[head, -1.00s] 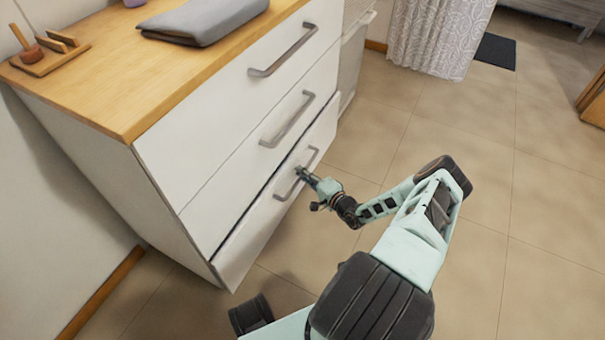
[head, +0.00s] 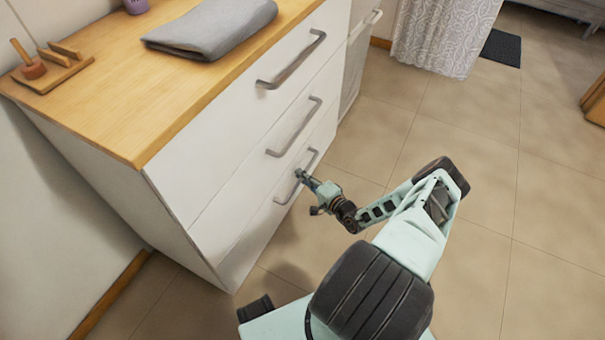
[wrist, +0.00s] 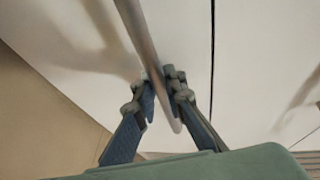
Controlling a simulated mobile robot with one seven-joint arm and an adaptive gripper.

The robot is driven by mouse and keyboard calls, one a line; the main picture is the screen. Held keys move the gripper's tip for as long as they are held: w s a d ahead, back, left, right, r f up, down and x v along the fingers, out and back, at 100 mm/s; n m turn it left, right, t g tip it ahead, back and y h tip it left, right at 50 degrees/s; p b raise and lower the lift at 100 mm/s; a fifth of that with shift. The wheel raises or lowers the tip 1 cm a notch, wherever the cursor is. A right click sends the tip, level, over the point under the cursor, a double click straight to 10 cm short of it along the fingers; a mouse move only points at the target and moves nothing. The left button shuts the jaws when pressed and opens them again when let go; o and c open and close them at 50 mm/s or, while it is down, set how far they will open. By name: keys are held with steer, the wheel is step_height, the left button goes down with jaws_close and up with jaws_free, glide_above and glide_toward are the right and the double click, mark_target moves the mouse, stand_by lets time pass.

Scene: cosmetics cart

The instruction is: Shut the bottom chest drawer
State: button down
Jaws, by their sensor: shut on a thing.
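The white chest has three drawers, each with a grey bar handle. The bottom drawer (head: 250,240) sits flush with the drawers above in the head view, with no dark gap along its top edge. My gripper (head: 303,176) is at the bottom drawer's handle (head: 311,160). In the wrist view my gripper (wrist: 160,95) has its two fingers on either side of the handle bar (wrist: 143,40), shut on it. The drawer's white front (wrist: 70,40) fills much of that view. The drawer's inside is hidden.
A grey folded cloth (head: 210,30) and a small wooden stand (head: 50,70) lie on the wooden chest top (head: 130,110). A patterned curtain (head: 445,35) hangs beyond a neighbouring unit. The tiled floor (head: 520,200) to the right is clear.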

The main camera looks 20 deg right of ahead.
steer(key=c, duration=2)
jaws_free()
steer(key=shift+w+a, duration=0.15)
steer(key=shift+a, duration=0.1)
steer(key=shift+o, duration=0.2)
steer(key=v, duration=1.2)
steer(key=shift+d+r, duration=0.1)
